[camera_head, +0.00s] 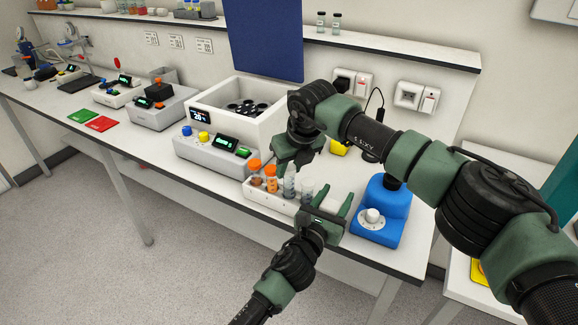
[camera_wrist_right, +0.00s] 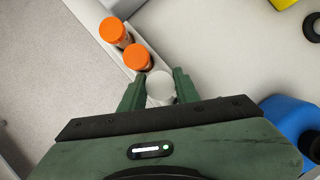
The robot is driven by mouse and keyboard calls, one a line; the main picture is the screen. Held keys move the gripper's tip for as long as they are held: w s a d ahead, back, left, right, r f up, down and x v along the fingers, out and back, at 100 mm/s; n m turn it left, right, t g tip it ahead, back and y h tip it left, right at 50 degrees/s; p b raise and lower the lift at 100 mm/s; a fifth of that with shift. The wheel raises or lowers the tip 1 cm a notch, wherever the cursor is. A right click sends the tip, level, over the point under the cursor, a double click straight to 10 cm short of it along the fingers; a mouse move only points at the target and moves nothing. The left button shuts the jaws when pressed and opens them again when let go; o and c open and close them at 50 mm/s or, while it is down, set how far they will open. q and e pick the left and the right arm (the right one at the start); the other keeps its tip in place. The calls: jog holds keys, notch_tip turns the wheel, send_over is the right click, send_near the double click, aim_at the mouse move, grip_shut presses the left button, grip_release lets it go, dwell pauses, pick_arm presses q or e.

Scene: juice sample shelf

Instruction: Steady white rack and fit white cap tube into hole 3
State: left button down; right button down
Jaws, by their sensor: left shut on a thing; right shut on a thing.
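The white rack (camera_head: 262,197) stands near the bench's front edge, holding two orange-capped tubes (camera_head: 270,178) at its left part. My right gripper (camera_head: 291,163) is above the rack, pointing down, shut on the white cap tube (camera_wrist_right: 160,86), whose cap shows between the fingers in the right wrist view. A greyish tube (camera_head: 290,186) is below this gripper, beside the orange caps. Another clear tube (camera_head: 307,187) stands to its right. My left gripper (camera_head: 329,203) is shut on the rack's right end. The tube's lower end and the hole are hidden.
A blue device with a knob (camera_head: 372,215) stands close to the right of my left gripper. A grey control unit (camera_head: 215,152) and a white bath box (camera_head: 235,112) are behind the rack. A yellow object (camera_head: 340,149) lies behind my right arm.

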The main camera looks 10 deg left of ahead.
jog(key=shift+f, duration=1.1)
jog(key=c, duration=0.9)
grip_release()
jog(key=shift+c, duration=0.2)
jog(key=shift+r, duration=0.1)
jog(key=v, duration=1.2)
